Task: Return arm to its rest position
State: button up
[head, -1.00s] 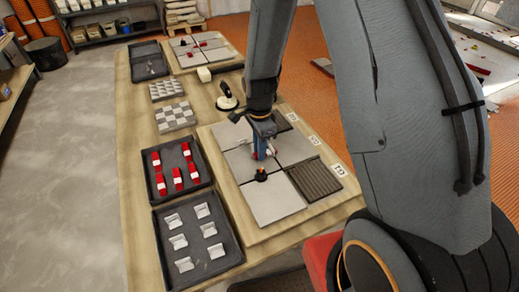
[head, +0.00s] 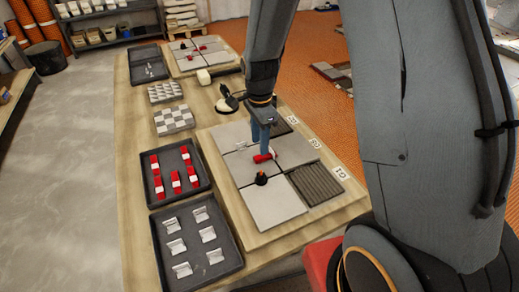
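My arm reaches down over the near board (head: 262,233), which carries several grey tiles, among them a plain light tile (head: 275,204) and a dark ribbed tile (head: 314,184). My gripper (head: 264,152), with blue fingers, points down over the middle of these tiles. A red wedge (head: 262,158) lies at the tile joint beside the fingertips, with a white piece at its end. Whether the fingers touch it, and how wide they are, is too small to tell. A black knob with an orange part (head: 261,179) stands at the joint nearer to me.
A dark tray of red wedges (head: 158,196) and a dark tray of white clips (head: 163,264) lie to the left. Sample tiles (head: 174,119), a suction cup tool (head: 228,102) and a second tiled board (head: 177,67) are farther back. Bare grey floor lies left.

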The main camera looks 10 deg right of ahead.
jog(key=shift+r, duration=1.2)
jog(key=s+d+r+n+b, duration=0.1)
jog(key=s+d+r+n, duration=0.1)
jog(key=s+n, duration=0.5)
jog(key=s+d+r+n+t, duration=0.1)
jog(key=s+d+r+n, duration=0.1)
jog(key=s+r+n, duration=0.2)
jog(key=s+n, duration=0.3)
jog(key=n, duration=0.1)
jog(key=shift+s+d+r+n+b, duration=0.15)
jog(key=shift+d+n+b, duration=0.05)
jog(key=shift+n+b, duration=0.2)
